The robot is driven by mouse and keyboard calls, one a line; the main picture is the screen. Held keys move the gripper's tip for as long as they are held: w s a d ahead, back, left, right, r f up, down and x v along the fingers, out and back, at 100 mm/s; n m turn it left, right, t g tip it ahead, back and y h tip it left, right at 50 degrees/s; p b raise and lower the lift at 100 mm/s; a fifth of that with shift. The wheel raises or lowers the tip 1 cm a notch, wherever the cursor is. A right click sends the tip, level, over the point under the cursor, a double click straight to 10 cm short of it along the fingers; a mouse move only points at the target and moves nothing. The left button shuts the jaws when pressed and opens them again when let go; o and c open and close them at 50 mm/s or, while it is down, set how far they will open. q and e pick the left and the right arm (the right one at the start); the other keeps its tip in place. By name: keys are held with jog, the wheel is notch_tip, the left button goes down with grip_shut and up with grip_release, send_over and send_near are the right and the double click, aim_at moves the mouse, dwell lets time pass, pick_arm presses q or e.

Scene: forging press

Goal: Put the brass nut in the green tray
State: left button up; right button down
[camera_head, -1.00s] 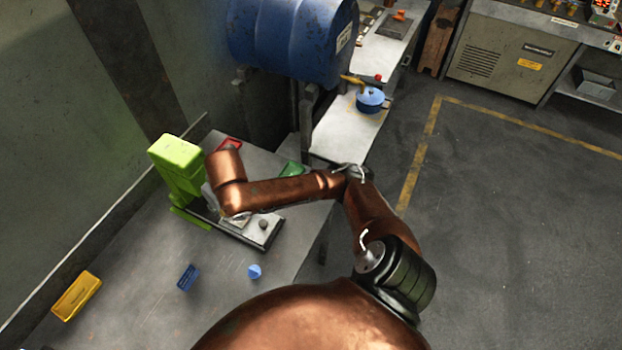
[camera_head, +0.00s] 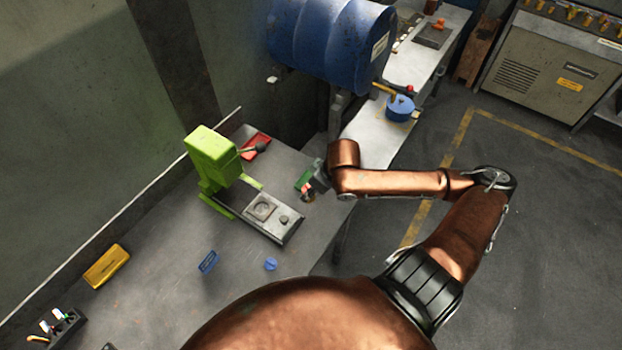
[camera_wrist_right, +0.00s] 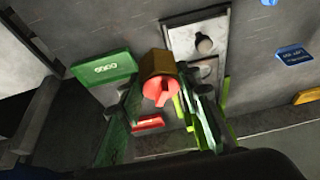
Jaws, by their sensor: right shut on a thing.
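My right gripper (camera_head: 314,190) hangs over the far right part of the table, beside the green tray (camera_head: 303,179). In the right wrist view my gripper (camera_wrist_right: 168,85) is shut on the brass nut (camera_wrist_right: 157,64), a brownish hexagonal piece with a red part on its near side. In the head view the nut (camera_head: 308,194) is small and partly hidden by the gripper. The green tray (camera_wrist_right: 105,68) lies left of the nut in the wrist view, so the nut is not inside it. My left gripper is not in view.
A green press (camera_head: 213,160) with a grey base (camera_head: 270,218) stands left of my gripper. A red tray (camera_head: 256,145) is behind it. A yellow tray (camera_head: 107,266), a blue tray (camera_head: 208,262) and a blue piece (camera_head: 271,264) lie nearer.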

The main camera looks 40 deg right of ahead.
jog(key=w+d+f, duration=0.2)
jog(key=w+f, duration=0.1)
jog(key=w+d+f, duration=0.2)
jog(key=w+d, duration=0.1)
jog(key=w, duration=0.1)
jog(key=w+d+f, duration=0.2)
jog(key=w+f, duration=0.1)
jog(key=shift+w+d+f, duration=0.2)
jog(key=shift+d+f, duration=0.05)
jog(key=shift+f, duration=0.1)
jog(key=shift+w+d+f, duration=0.15)
jog(key=shift+f, duration=0.2)
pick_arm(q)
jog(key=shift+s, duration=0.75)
pick_arm(e)
jog(key=shift+w+d+f, duration=0.1)
jog(key=shift+f, duration=1.55)
jog(key=c, duration=1.4)
grip_release()
jog(key=shift+f, duration=0.15)
